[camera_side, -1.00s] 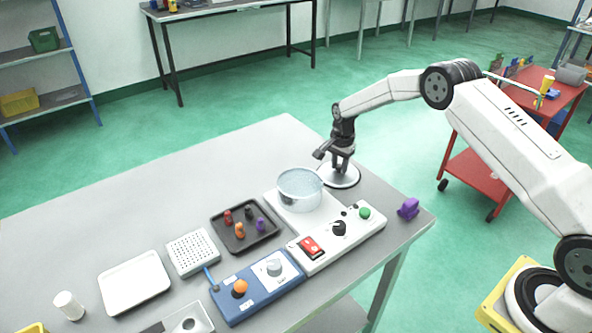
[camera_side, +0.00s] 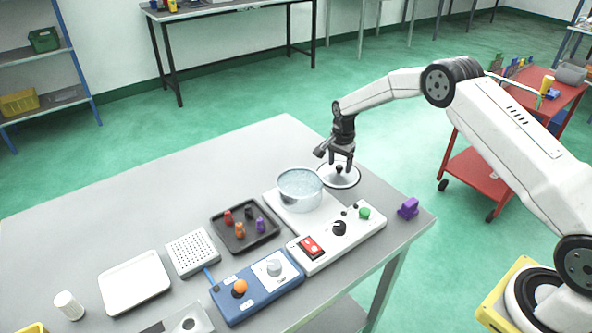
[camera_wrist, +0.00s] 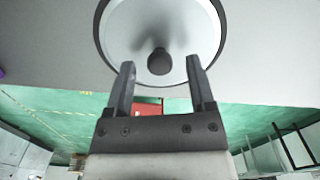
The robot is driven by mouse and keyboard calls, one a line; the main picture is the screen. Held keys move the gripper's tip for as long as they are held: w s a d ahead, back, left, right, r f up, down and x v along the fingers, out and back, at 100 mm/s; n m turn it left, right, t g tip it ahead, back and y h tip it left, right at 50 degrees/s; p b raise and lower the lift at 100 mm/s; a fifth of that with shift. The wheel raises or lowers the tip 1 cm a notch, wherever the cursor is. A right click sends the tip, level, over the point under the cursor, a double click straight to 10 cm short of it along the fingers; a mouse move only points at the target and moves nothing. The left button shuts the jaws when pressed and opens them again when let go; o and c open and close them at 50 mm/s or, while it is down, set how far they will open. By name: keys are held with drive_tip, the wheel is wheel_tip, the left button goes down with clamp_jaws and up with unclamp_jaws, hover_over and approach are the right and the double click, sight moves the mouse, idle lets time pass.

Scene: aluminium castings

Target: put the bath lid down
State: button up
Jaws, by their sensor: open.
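The bath lid (camera_side: 345,179) is a round pale disc with a dark rim and a dark knob (camera_side: 339,169). It lies on the grey table behind and to the right of the bath (camera_side: 300,191), a round open vessel with clear liquid. My gripper (camera_side: 341,161) is just above the lid, pointing down. In the wrist view the lid (camera_wrist: 190,30) fills the top, its knob (camera_wrist: 159,62) standing ahead of and between the fingertips of my open gripper (camera_wrist: 160,68). The jaws hold nothing.
The bath stands on a white unit with a red switch (camera_side: 311,247), a black knob and a green button (camera_side: 364,213). A dark tray (camera_side: 216,229) holds several small coloured parts. A purple block (camera_side: 408,208) sits near the table's right edge. The table's back left is clear.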

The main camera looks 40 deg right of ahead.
sight(339, 166)
wheel_tip(339, 166, up, 11)
drive_tip(key=shift+r, duration=0.2)
idle(0.3)
idle(0.4)
drive_tip(key=s+a+n+t, duration=0.1)
drive_tip(key=s+a+n, duration=0.2)
drive_tip(key=s, duration=0.7)
drive_tip(key=s+a+r+n, duration=0.1)
drive_tip(key=s+a+n, duration=0.3)
drive_tip(key=s+n, duration=0.3)
drive_tip(key=s+a+r+n+t, duration=0.1)
drive_tip(key=s+a+n, duration=0.2)
drive_tip(key=s, duration=1)
drive_tip(key=shift+a+r+n+t, duration=0.15)
drive_tip(key=shift+a+n+t, duration=0.15)
drive_tip(key=shift+n, duration=0.7)
